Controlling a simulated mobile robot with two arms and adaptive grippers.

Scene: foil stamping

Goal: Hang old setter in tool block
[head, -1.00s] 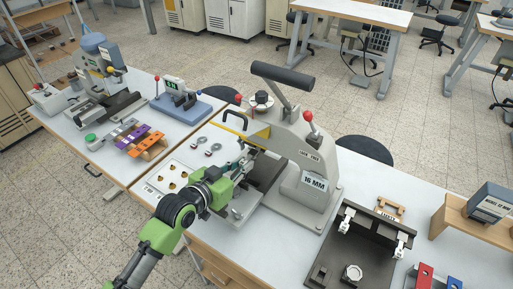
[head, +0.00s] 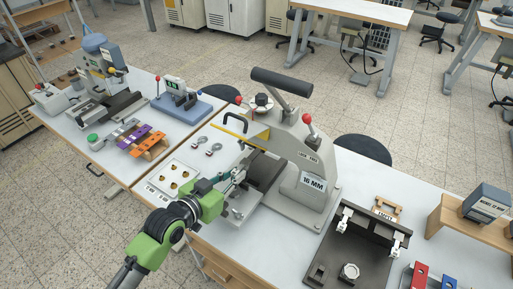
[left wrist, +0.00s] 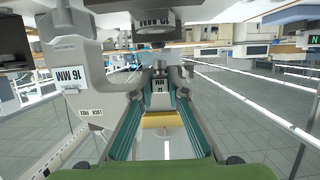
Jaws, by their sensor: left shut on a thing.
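My left gripper (head: 240,172) is at the front of the grey hand press (head: 300,155), which bears a "16 MM" label. In the left wrist view, the teal fingers of my left gripper (left wrist: 160,92) are closed in on a small grey piece (left wrist: 159,84) with a printed label, which seems to be the old setter. Its lower part is hidden. A grey cylinder (left wrist: 155,22) of the press hangs above it. I cannot tell for sure which thing is the tool block. A black fixture (head: 365,240) with white clamps stands at right. My right gripper does not show.
A white plate (head: 165,186) with several gold pieces lies left of the press. A wooden stand (head: 445,222) carrying a grey labelled block (head: 486,202) is at far right. A small wooden rack (head: 387,208) stands behind the black fixture. The left table holds other tools.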

